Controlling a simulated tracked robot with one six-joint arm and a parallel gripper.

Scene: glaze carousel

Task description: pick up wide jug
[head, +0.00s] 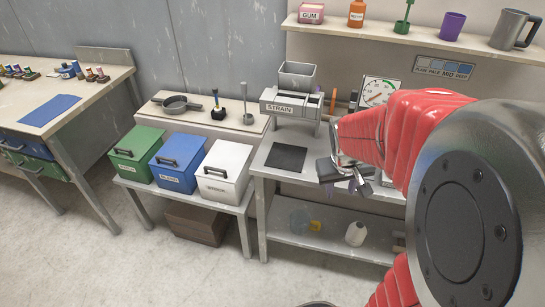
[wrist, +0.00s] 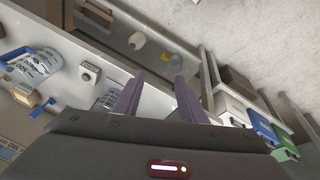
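My gripper (head: 355,187) hangs over the front of the strainer bench in the head view. In the wrist view its two purple fingers (wrist: 158,90) are apart with nothing between them. A pale container with printed markings and a blue handle (wrist: 42,65) lies left of the fingers in the wrist view; it may be the wide jug, but I cannot be sure. In the head view, a grey metal jug with a handle (head: 511,29) stands on the wall shelf at the right.
The bench (head: 260,163) carries a strainer box (head: 291,108), a dark mat (head: 286,158) and a dial scale (head: 378,92). Green (head: 136,153), blue (head: 176,160) and white (head: 224,170) bins stand left. Floor in front is clear.

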